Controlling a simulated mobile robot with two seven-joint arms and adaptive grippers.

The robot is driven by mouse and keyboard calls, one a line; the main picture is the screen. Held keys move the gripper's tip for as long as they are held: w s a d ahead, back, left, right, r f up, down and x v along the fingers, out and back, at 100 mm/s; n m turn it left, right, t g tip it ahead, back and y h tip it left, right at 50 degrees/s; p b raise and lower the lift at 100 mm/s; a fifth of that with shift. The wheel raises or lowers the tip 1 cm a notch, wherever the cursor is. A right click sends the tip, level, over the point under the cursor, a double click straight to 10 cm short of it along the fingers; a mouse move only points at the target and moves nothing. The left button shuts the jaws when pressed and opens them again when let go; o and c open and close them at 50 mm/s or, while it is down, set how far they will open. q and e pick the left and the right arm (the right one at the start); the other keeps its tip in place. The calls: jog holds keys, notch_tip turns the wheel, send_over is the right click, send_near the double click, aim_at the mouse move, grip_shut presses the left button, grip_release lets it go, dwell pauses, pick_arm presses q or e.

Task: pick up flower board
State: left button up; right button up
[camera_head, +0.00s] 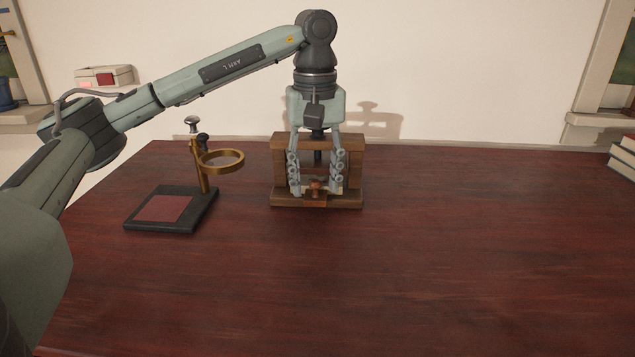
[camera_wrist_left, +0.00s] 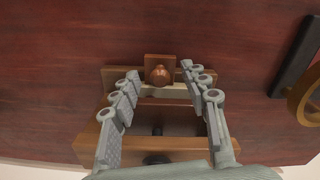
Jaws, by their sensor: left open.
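A wooden press-like frame (camera_head: 354,152) with a base stands near the back of the table; it also shows in the wrist view (camera_wrist_left: 88,146). A small wooden block with a round copper knob (camera_wrist_left: 158,75) sits at its front, and the knob also shows in the head view (camera_head: 317,186). Behind the knob lies a pale flat strip (camera_wrist_left: 174,92), partly hidden; I cannot tell for certain whether it is the flower board. My left gripper (camera_head: 316,191) points down in front of the frame, open, its fingers on either side of the knob. My right gripper is out of view.
A black stand (camera_head: 183,222) with a dark red pad and a brass ring (camera_head: 222,161) on a post stands to the left. The wall is close behind the frame.

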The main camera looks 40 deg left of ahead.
pick_arm(q)
jog(key=shift+f, duration=0.75)
jog(key=c, duration=0.9)
jog(key=shift+o, duration=0.2)
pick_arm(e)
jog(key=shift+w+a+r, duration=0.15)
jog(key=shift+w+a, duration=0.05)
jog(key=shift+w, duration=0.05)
pick_arm(q)
jog(key=shift+r, duration=0.1)
